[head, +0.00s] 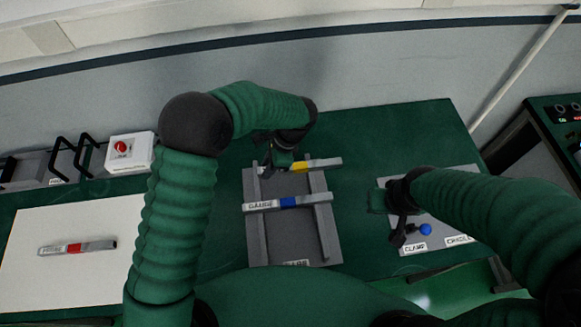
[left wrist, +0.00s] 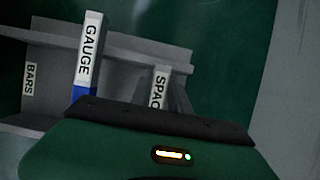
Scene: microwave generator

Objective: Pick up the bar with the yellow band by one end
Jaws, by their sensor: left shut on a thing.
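The bar with the yellow band (head: 301,166) lies across the far part of the grey rack (head: 253,238), its right end sticking out past the rail. My left gripper (head: 273,163) is at its left end and shut on it; the fingertips are mostly hidden by my wrist. In the left wrist view, a bar end with a label starting "SPAC" (left wrist: 160,85) shows behind the gripper's dark edge. The blue-banded bar labelled GAUGE (head: 318,198) lies on the rack nearer to me and also shows in the left wrist view (left wrist: 90,50). My right gripper (head: 398,228) is by the clamp plate, its fingers unclear.
A red-banded bar (head: 76,247) lies on a white mat (head: 60,285) at left. A red-button box (head: 130,152) and black handles stand at the back left. The clamp plate (head: 440,225) with a blue knob (head: 425,230) is at right. Green table between rack and plate is clear.

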